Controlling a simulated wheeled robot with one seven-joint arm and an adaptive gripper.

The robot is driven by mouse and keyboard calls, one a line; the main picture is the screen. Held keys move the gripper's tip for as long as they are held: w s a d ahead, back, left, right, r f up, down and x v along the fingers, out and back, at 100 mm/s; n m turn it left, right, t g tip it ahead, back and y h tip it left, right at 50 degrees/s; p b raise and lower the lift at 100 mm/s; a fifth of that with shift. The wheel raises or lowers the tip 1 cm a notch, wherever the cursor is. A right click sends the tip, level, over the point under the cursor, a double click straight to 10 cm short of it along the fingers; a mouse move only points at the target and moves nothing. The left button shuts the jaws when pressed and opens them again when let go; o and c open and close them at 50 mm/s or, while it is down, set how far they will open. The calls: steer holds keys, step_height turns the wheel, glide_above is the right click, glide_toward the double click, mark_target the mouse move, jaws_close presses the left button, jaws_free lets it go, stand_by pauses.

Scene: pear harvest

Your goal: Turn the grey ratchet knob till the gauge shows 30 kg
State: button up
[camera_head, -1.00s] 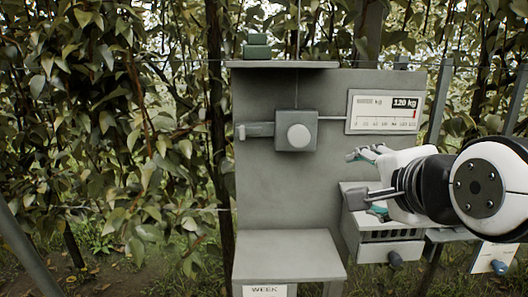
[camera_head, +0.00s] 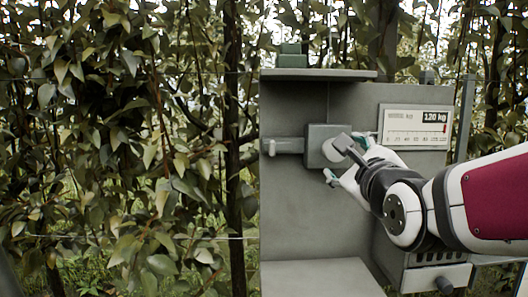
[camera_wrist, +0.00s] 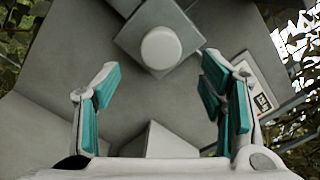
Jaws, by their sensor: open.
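The round pale grey knob (camera_head: 332,149) sits on a square grey ratchet box (camera_head: 316,133) on the upright panel, partly behind my gripper in the head view. In the wrist view the knob (camera_wrist: 161,48) lies ahead, beyond and between the fingertips. The gauge (camera_head: 414,127) at the right of the panel reads 120 kg, its red mark near the right end of the scale. My gripper (camera_head: 346,159) is open and empty just in front of the knob; its teal-padded fingers (camera_wrist: 160,80) stand apart, one to each side. I see no contact with the knob.
A grey lever (camera_head: 284,146) sticks out left of the box. A shelf (camera_head: 318,75) with a green block (camera_head: 290,55) tops the panel, and a ledge (camera_head: 318,278) juts out below. Leafy branches fill the left. A slotted box (camera_head: 436,277) stands lower right.

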mark_target(335, 151)
steer(key=w, duration=0.8)
steer(key=shift+w+d, duration=0.2)
steer(key=shift+w, duration=0.15)
steer(key=c, duration=1.2)
